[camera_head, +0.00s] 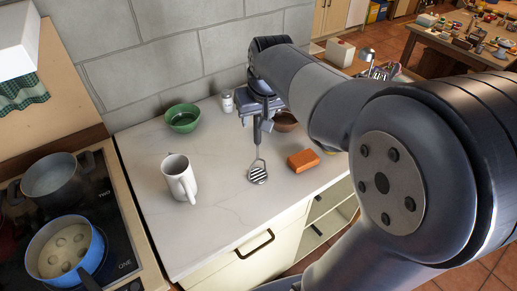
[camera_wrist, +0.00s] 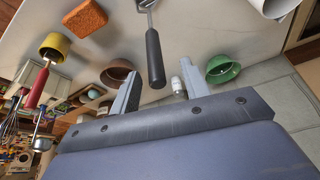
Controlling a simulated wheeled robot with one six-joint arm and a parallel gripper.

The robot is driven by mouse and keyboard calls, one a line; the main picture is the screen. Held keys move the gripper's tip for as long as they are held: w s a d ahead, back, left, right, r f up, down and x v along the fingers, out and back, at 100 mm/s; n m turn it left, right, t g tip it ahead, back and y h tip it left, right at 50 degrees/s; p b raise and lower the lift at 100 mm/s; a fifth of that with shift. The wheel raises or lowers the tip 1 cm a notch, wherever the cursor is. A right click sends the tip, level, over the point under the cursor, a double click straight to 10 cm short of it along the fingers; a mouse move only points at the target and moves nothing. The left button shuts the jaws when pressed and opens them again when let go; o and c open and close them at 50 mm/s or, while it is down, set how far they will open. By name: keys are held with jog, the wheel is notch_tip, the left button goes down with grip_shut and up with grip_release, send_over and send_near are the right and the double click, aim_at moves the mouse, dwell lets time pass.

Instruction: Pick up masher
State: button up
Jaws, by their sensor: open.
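The masher (camera_head: 258,172) has a slotted metal head and a dark handle. In the head view its head is on the pale countertop and its handle points toward the back wall, under my gripper (camera_head: 260,116). In the wrist view the masher's black handle (camera_wrist: 154,58) shows in the gap between the two fingers of my gripper (camera_wrist: 159,70). The fingers are apart, one on each side of the handle's end, and I cannot tell whether either touches it. The masher's head is mostly cut off at the top of the wrist view.
An orange brick (camera_head: 303,160) lies right of the masher, a white mug (camera_head: 179,180) stands left. A green bowl (camera_head: 182,118), a white shaker (camera_head: 227,102) and a brown bowl (camera_head: 286,122) stand toward the back wall. A stove with pots (camera_head: 66,250) is at left. The front counter is clear.

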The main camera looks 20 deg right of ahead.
aim_at(258, 142)
jog(key=shift+s+d+p+x, duration=0.15)
jog(key=shift+p+x, duration=0.2)
jog(key=shift+x, duration=1.05)
jog(key=shift+s+d+p+x, duration=0.15)
jog(key=shift+p+x, duration=0.15)
jog(key=shift+x, duration=1.15)
jog(key=shift+c, duration=0.5)
grip_shut()
